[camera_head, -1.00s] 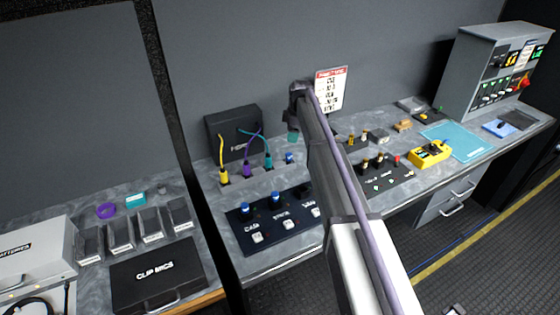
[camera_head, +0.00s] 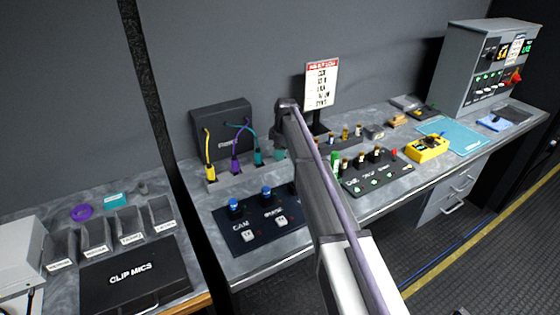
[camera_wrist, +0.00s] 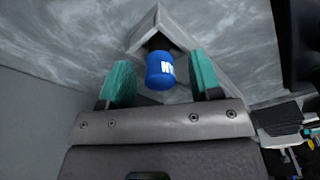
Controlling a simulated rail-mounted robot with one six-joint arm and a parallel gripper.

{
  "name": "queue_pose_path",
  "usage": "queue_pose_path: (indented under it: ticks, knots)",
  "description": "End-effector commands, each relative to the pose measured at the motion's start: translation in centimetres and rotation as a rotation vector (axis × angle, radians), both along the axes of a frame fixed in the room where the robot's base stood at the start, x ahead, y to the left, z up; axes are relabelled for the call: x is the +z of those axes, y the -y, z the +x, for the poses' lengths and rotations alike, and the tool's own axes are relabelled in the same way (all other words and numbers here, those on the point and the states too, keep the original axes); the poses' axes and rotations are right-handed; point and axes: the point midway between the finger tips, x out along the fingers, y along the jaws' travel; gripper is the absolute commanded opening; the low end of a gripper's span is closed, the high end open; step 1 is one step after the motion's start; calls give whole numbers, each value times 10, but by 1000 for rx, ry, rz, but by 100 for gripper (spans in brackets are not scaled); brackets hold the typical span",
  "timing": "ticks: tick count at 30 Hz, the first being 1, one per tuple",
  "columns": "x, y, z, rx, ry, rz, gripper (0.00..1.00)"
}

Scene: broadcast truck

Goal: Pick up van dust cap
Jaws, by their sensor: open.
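A blue cap (camera_wrist: 160,70) with white lettering, too partial to read, sits in a grey angular holder (camera_wrist: 143,32) in the wrist view. My gripper (camera_wrist: 161,80) is open, with one teal finger on each side of the cap. I cannot tell whether either finger touches it. In the head view my gripper (camera_head: 280,153) is at the back of the bench, right of the teal plug, and my arm hides the cap. Two other blue caps (camera_head: 234,205) (camera_head: 266,194) stand on the dark panel (camera_head: 232,235), whose right end is hidden by my arm.
Yellow, purple and teal cables (camera_head: 236,150) run from a black box (camera_head: 222,117) left of my gripper. A sign (camera_head: 321,82) stands just behind. A second dark panel (camera_head: 370,185) and a yellow device (camera_head: 427,149) lie to the right. A CLIP MICS case (camera_head: 135,272) is at left.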

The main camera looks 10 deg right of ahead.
Motion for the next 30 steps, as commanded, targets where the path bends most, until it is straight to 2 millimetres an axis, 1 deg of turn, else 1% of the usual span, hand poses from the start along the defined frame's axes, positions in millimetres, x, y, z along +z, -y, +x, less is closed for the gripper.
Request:
queue_pose_path:
  ticks: [2, 18, 23, 26, 29, 30]
  knots:
    - [2, 0, 0, 0, 0, 0, 57]
    - [2, 0, 0, -1, 0, 0, 6]
    - [2, 0, 0, -1, 0, 0, 6]
    - [6, 0, 0, -1, 0, 0, 6]
    - [19, 0, 0, -1, 0, 0, 6]
    - [28, 0, 0, -1, 0, 0, 6]
